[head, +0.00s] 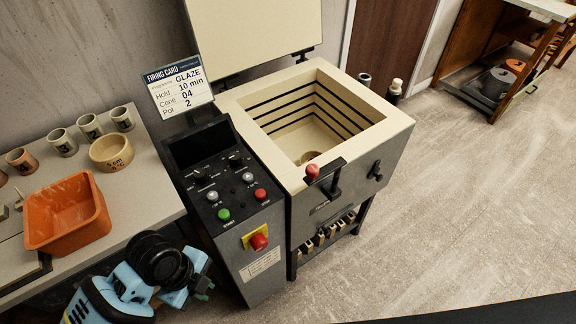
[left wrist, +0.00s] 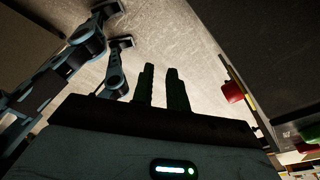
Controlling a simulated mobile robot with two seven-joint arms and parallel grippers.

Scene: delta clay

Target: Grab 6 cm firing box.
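A round, cream-coloured, open-topped firing box (head: 111,153) with lettering that seems to read 6 cm stands on the grey table at the left, in the head view. It is upright, behind the orange tub and beside the numbered cups. My left gripper (head: 203,287) is low in front of the table and the kiln's control panel, well apart from the box. In the left wrist view its two dark fingers (left wrist: 161,72) are parallel with a gap and nothing between them. The box is not seen there. My right gripper does not show in the head view.
An orange tub (head: 68,214) sits near the table's front. Several numbered cups (head: 90,126) stand along the back. The open kiln (head: 393,130) and control panel (head: 228,190) stand right of the table, with a firing card (head: 179,87) above. A small round piece lies inside the kiln.

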